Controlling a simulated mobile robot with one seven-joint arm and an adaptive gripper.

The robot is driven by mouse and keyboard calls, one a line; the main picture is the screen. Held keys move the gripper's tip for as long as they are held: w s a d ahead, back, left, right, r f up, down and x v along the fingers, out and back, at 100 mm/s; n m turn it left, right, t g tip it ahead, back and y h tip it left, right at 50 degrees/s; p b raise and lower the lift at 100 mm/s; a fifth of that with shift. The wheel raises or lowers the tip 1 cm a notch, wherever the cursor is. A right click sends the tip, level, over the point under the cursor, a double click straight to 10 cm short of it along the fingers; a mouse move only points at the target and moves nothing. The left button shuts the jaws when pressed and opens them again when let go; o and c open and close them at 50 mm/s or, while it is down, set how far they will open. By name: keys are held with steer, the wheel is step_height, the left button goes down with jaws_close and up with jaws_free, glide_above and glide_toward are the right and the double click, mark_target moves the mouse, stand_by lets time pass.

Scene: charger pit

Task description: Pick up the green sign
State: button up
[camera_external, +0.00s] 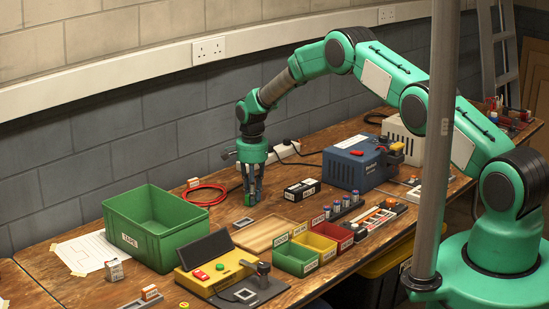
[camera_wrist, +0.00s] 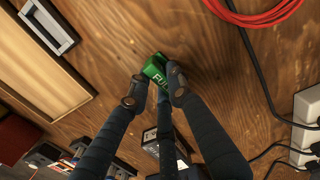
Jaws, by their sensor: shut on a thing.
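The green sign (camera_wrist: 157,70) is a small green block with white lettering, partly hidden by the fingers. In the wrist view it sits between my fingertips against the wooden tabletop. In the external view a bit of green (camera_external: 248,201) shows at the tips of my gripper (camera_external: 251,196). My gripper (camera_wrist: 158,88) points straight down and is shut on the green sign at table level. I cannot tell whether the sign is touching the table.
A green crate (camera_external: 160,242) stands at left. A red cable coil (camera_external: 206,194) lies behind my gripper, and a black box (camera_external: 302,190) is to its right. A small grey frame (camera_external: 243,222) and a wooden tray (camera_external: 272,228) lie in front. Bare table surrounds the fingers.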

steer(key=shift+r, duration=0.15)
steer(key=shift+r+p, duration=0.3)
steer(key=shift+r, duration=1.15)
steer(key=shift+c, duration=0.2)
steer(key=shift+s+d+r, duration=0.1)
steer(key=shift+s+r, duration=0.05)
steer(key=shift+r, duration=0.15)
steer(key=s+d, duration=0.2)
steer(key=s, duration=0.2)
steer(key=s+d+r+p, duration=0.1)
steer(key=s+d, duration=0.2)
steer(key=s, duration=0.1)
steer(key=s+d, duration=0.3)
steer(key=s, duration=0.2)
steer(key=shift+d+r, duration=0.15)
steer(key=shift+d, duration=0.1)
